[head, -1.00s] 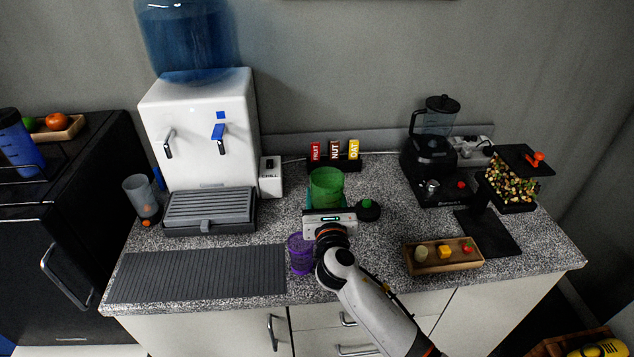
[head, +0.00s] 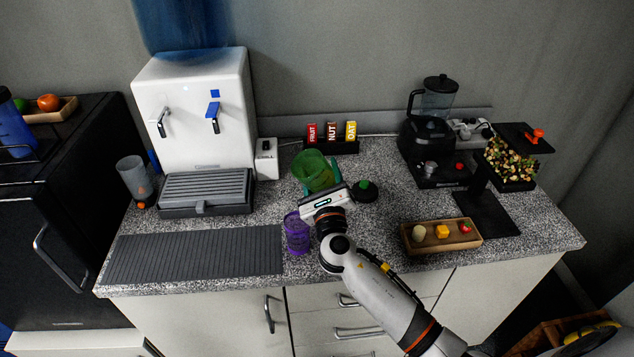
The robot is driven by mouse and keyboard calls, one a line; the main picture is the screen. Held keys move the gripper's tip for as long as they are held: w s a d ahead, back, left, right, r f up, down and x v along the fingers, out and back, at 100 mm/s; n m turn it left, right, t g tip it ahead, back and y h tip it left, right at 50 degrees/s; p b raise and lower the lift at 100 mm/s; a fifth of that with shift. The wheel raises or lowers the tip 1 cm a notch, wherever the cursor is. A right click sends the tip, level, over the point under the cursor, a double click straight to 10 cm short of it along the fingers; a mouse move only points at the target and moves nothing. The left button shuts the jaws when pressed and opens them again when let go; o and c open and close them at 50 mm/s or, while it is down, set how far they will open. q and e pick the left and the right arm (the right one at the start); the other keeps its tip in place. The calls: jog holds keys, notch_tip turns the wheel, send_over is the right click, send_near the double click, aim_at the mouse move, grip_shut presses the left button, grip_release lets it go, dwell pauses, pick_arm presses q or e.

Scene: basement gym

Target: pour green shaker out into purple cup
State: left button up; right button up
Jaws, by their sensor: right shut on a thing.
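The green shaker (head: 313,168) is a translucent green cup, tilted to the left above the counter in the head view. My right gripper (head: 318,187) is shut on it from the near side; its fingers are partly hidden by the gripper body. The purple cup (head: 296,233) is translucent and stands upright on the counter, just left of my right wrist and nearer than the shaker. The shaker's rim is behind and above the cup, not over it. Its contents cannot be made out. My left gripper is not in view.
A black lid with a green knob (head: 365,190) lies right of the shaker. A ribbed grey mat (head: 195,254) is left of the cup. A white water dispenser (head: 192,120) stands behind left, a blender (head: 436,130) behind right, and a wooden tray (head: 441,236) at right.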

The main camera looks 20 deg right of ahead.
jog(key=n+b, duration=0.1)
jog(key=n, duration=0.1)
jog(key=d+n+t+y+b, duration=0.1)
jog(key=n, duration=0.1)
jog(key=shift+w+f, duration=0.1)
jog(key=n+y+b, duration=0.1)
jog(key=n, duration=0.1)
jog(key=n+t+y+b, duration=0.1)
jog(key=n+b, duration=0.1)
jog(key=shift+d+f, duration=0.15)
jog(key=shift+f, duration=0.2)
jog(key=n+y+b, duration=0.1)
jog(key=n, duration=0.1)
jog(key=f+n+y, duration=0.1)
jog(key=n, duration=0.1)
jog(key=shift+a+t+b, duration=0.2)
jog(key=shift+t+b, duration=0.2)
jog(key=shift+a+f+n+y, duration=0.2)
jog(key=shift+n+y, duration=0.2)
jog(key=shift+n, duration=0.4)
jog(key=shift+a+f+n+y, duration=0.15)
jog(key=shift+n+y, duration=0.25)
jog(key=shift+n, duration=0.4)
jog(key=shift+d, duration=0.1)
dwell(0.9)
